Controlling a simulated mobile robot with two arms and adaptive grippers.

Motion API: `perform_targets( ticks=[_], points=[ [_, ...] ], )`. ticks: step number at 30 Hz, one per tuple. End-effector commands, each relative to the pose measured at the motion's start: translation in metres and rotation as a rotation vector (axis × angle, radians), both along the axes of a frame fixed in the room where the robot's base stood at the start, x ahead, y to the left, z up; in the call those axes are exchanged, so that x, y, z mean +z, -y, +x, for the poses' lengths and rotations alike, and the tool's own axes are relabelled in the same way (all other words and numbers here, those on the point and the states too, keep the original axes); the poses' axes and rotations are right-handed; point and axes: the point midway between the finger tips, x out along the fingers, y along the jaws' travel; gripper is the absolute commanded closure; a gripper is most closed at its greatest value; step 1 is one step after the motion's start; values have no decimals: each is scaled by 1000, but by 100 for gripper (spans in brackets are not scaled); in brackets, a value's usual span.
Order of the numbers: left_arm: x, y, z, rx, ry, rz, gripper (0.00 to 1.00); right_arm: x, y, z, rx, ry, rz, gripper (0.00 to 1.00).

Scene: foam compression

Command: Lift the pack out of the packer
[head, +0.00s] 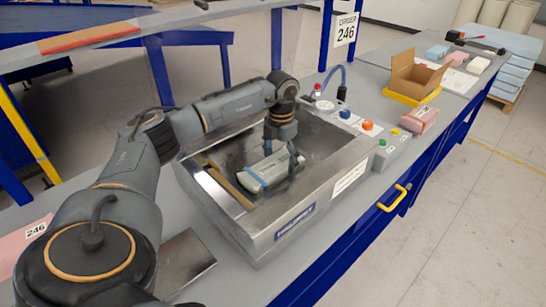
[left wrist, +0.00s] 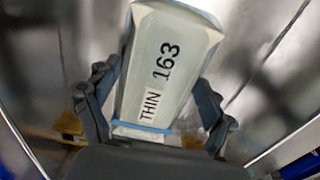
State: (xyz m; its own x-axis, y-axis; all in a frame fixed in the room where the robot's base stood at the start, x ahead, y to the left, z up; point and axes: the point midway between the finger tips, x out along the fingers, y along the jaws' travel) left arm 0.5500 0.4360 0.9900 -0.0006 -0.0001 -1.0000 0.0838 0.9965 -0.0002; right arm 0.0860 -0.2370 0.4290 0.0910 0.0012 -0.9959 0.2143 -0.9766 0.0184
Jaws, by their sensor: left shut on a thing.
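The pack (head: 267,171) is a pale grey-green block with a blue band, lying inside the packer's metal chamber in the head view. In the left wrist view the pack (left wrist: 165,75) shows the print "THIN 163". The packer (head: 318,203) is an open steel box on the bench. My left gripper (head: 285,163) reaches down into the chamber and is shut on the pack, with one finger on each side of it, as the left wrist view (left wrist: 155,115) shows. The head view does not show clearly whether the pack touches the chamber floor. My right gripper is not in view.
A brown bar (head: 229,186) lies along the chamber's left side. Buttons and a control box (head: 393,148) stand at the packer's right. An open cardboard box (head: 414,77) and a pink block (head: 419,119) are farther right. A yellow handle (head: 395,198) is on the bench front.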

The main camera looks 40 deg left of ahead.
Motion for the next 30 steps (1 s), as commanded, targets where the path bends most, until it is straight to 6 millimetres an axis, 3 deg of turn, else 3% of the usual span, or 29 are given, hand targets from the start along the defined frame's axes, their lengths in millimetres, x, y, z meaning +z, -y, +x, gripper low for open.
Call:
perform_targets(
  ticks=[30],
  points=[
    [50,0,0,0,1,0,41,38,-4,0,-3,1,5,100]
  ],
)
